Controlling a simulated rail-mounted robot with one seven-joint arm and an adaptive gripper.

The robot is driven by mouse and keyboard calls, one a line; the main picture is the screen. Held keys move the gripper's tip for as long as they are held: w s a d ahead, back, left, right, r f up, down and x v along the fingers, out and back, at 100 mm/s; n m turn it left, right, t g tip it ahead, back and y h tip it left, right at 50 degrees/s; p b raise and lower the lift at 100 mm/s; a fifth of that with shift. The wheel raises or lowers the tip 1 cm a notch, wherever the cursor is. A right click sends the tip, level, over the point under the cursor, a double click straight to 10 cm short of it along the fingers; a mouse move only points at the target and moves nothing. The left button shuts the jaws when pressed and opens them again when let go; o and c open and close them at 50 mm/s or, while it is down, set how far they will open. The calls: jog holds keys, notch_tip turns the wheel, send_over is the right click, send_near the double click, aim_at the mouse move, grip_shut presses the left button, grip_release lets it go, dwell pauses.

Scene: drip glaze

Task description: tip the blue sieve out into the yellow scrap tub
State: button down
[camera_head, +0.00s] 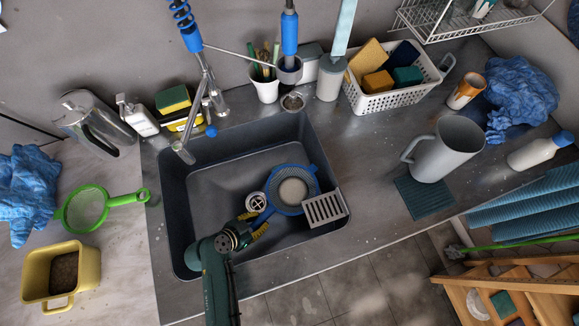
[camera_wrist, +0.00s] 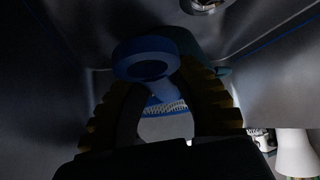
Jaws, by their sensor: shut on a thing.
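The blue sieve (camera_head: 305,176) is low in the grey sink, its round bowl turned up with a pale round patch inside. My gripper (camera_head: 262,222) is shut on the sieve's handle, at the lower left of the bowl. In the wrist view my yellow-ribbed fingers (camera_wrist: 165,110) close around the blue handle (camera_wrist: 150,62), and part of the mesh shows between them. Whether the sieve touches the sink floor I cannot tell. The yellow scrap tub (camera_head: 90,268) stands on the left counter, with dark brown matter inside.
The sink (camera_head: 200,200) has raised walls around the sieve. A grey slotted caddy (camera_head: 325,207) sits at the bowl's lower right. A green sieve (camera_head: 85,208) lies behind the tub. A tap (camera_head: 183,150) rises at the back left, and a grey jug (camera_head: 447,150) stands right.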

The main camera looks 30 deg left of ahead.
jog(key=shift+r+p, duration=3.05)
jog(key=shift+p, duration=1.5)
jog(key=shift+f, duration=0.1)
jog(key=shift+a+b, duration=0.1)
jog(key=shift+b, duration=0.25)
